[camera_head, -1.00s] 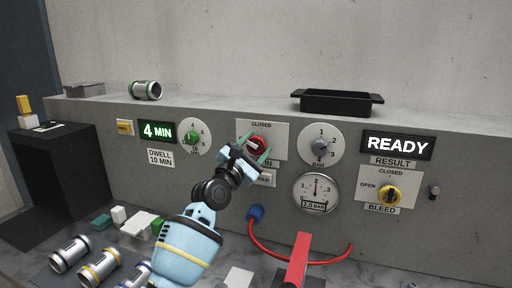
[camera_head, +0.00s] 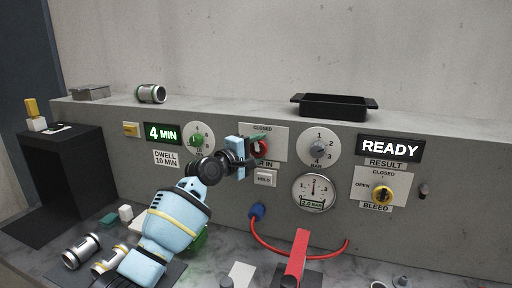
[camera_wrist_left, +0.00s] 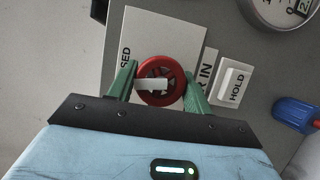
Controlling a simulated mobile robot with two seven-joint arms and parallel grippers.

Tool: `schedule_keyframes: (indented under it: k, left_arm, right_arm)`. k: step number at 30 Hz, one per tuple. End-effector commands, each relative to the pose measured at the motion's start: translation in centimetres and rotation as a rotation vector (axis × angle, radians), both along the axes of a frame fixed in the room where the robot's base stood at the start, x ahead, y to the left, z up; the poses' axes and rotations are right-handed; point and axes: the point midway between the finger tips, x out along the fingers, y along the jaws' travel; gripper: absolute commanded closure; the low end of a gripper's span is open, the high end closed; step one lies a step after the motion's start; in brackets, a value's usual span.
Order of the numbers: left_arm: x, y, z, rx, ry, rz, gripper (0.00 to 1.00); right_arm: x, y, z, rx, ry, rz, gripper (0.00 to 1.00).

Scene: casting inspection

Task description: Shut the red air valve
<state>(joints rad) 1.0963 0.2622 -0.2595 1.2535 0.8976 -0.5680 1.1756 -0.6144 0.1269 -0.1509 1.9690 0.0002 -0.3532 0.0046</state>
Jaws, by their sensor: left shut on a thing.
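The red air valve (camera_head: 261,147) is a round red knob with a white pointer bar, on a white plate on the panel's front. In the left wrist view the red valve (camera_wrist_left: 160,80) sits between the two green fingers of my left gripper (camera_wrist_left: 162,84), one on each side. There the white bar lies nearly level and points towards the "CLOSED" lettering side. My right gripper is not in view.
A HOLD button (camera_head: 265,178) is just below the valve plate. A red hose (camera_head: 290,247) loops below. Metal cylinders (camera_head: 82,251) lie at the lower left.

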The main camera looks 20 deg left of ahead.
Motion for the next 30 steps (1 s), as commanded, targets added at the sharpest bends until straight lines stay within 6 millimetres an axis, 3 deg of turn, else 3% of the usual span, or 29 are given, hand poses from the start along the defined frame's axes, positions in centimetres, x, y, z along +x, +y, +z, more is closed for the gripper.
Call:
schedule_keyframes:
  k: [12, 29, 30]
  left_arm:
    - [-0.03, 0.01, 0.19, 0.196, -0.008, 0.001, 0.73]
    - [0.01, 0.0, -0.04, 0.228, -0.007, 0.001, 0.73]
    - [0.01, 0.0, -0.04, 0.228, -0.007, 0.001, 0.47]
  right_arm:
    - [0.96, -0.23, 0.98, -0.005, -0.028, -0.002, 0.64]
    - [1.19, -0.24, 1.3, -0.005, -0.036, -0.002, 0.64]
    - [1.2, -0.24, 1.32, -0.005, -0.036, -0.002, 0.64]
